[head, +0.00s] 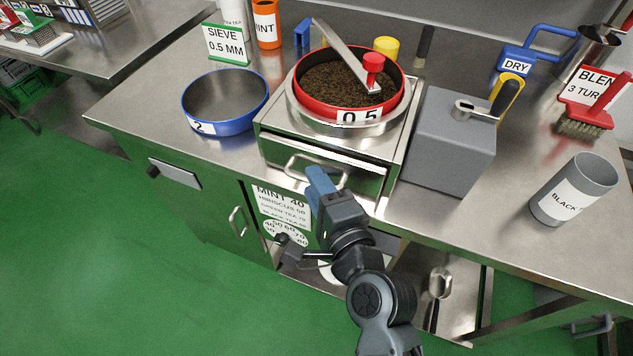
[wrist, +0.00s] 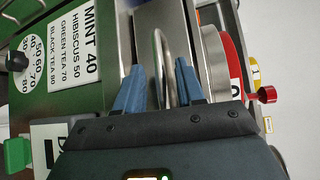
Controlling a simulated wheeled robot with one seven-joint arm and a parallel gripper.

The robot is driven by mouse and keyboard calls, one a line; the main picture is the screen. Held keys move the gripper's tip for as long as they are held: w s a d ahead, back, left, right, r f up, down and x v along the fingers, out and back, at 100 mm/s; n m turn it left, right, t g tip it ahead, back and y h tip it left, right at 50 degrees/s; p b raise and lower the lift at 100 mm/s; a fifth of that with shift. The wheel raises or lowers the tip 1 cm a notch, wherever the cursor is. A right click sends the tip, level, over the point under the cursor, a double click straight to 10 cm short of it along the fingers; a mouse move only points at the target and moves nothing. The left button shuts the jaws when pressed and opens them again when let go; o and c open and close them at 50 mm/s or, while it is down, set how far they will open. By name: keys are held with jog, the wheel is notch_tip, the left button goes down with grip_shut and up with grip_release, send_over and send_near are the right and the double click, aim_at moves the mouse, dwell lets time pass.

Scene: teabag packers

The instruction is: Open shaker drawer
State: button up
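The shaker (head: 278,123) is a steel box on the counter, with a red-rimmed sieve (head: 297,92) of dark tea on top. Its drawer (head: 276,155) has a steel bar handle (head: 296,160); a dark gap runs above the drawer front, and I cannot tell whether it is slightly out. My gripper (head: 318,178) is at the handle, its blue fingers partly covering it. In the wrist view my gripper (wrist: 159,66) has its fingers apart, one on each side of the handle (wrist: 166,45). A gap shows on the left; contact on the right is unclear.
A blue-rimmed sieve (head: 225,107) stands left of the shaker and a grey box (head: 448,145) right of it. A grey BLACK cup (head: 583,181) and a red brush (head: 588,124) are farther right. Green floor lies open in front.

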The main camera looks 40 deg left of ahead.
jog(key=shift+w+a, duration=0.15)
jog(key=shift+a, duration=0.15)
grip_shut()
jog(key=shift+f, duration=0.1)
dwell(0.4)
